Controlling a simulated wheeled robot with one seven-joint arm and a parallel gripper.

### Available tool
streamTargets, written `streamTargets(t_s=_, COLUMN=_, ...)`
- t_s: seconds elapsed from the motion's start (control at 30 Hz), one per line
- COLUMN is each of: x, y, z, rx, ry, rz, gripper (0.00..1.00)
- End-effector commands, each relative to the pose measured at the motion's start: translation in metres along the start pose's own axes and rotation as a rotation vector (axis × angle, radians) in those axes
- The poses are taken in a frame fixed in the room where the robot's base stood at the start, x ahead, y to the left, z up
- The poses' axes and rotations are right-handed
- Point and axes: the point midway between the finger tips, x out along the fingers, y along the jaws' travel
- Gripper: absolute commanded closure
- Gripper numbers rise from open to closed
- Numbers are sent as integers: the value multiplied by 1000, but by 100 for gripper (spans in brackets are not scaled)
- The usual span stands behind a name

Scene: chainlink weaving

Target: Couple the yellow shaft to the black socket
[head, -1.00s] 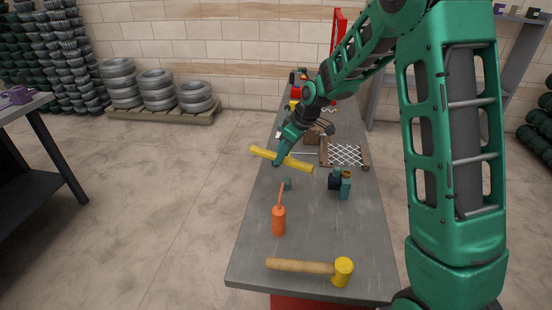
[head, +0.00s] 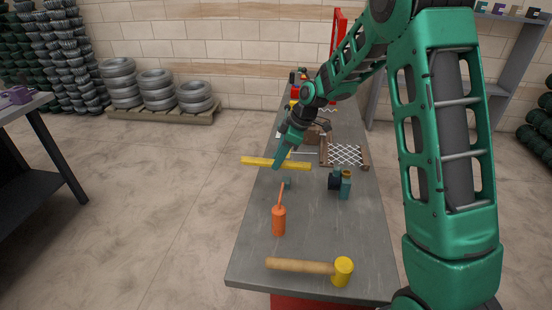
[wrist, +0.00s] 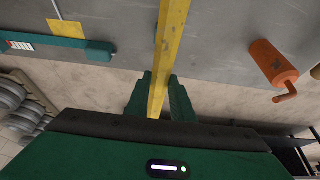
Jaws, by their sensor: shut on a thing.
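The yellow shaft (head: 255,161) is a long straight bar, held crosswise and nearly level in the head view, above the left edge of the workbench. My gripper (head: 278,164) is shut on it near its middle. In the wrist view the shaft (wrist: 172,45) runs from the top edge down between the two green fingers of my gripper (wrist: 160,100). The black socket (head: 334,182) appears to be the small dark block beside a teal fixture (head: 345,189) on the bench, right of and apart from the shaft. The socket's opening is too small to make out.
On the grey bench (head: 325,235) are an orange tool (head: 279,219), a mallet (head: 300,266), a small teal piece (head: 287,183) and a wood frame with wire mesh (head: 345,155). A teal bar (wrist: 60,42) shows in the wrist view. The bench between orange tool and mallet is clear.

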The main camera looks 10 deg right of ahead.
Motion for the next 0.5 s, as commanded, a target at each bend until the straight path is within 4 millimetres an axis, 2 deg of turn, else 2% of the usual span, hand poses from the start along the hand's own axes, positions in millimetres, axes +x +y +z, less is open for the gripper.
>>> streamTargets(t_s=0.5, x=13, y=0, z=40, rx=3, ry=1, rz=1, gripper=100)
